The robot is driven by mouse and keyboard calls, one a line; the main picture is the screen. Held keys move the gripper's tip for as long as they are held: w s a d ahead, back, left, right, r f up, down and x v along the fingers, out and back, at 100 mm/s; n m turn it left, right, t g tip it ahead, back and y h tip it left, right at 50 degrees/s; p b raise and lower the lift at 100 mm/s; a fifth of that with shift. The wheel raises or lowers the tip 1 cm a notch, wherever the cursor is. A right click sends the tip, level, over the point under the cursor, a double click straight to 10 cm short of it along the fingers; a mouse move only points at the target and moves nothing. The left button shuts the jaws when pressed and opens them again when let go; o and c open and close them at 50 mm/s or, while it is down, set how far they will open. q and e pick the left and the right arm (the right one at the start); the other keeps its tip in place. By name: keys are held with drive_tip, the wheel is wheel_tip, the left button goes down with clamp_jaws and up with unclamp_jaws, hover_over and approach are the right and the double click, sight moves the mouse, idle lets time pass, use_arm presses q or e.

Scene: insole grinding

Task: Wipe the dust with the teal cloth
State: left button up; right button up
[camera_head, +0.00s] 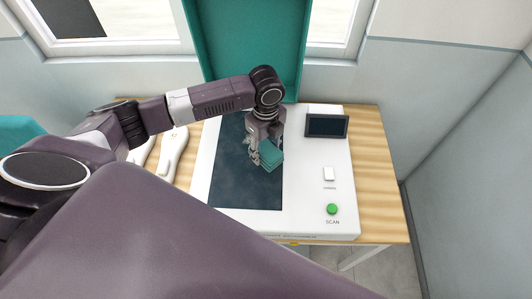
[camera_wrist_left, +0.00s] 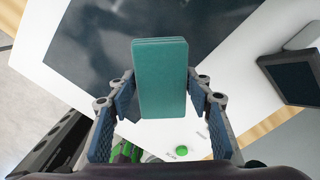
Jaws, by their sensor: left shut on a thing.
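The teal cloth (camera_head: 271,155) is a small folded block. My left gripper (camera_head: 258,154) is shut on it over the dark glass plate of the scanner. In the left wrist view the cloth (camera_wrist_left: 161,80) stands between the two fingers of the left gripper (camera_wrist_left: 160,90). The dark plate (camera_head: 235,185) has faint pale smudges of dust on it, and it also shows in the left wrist view (camera_wrist_left: 105,50). I cannot tell whether the cloth touches the plate. My right gripper is not in view.
The white scanner body (camera_head: 318,220) carries a small screen (camera_head: 326,126), a white switch (camera_head: 328,173) and a green SCAN button (camera_head: 332,209). A raised teal lid (camera_head: 250,45) stands behind. White insoles (camera_head: 172,150) lie left on the wooden table (camera_head: 375,185). A wall is at right.

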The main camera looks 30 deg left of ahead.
use_arm(q)
drive_tip(key=shift+r, duration=0.1)
drive_tip(key=shift+r, duration=1.45)
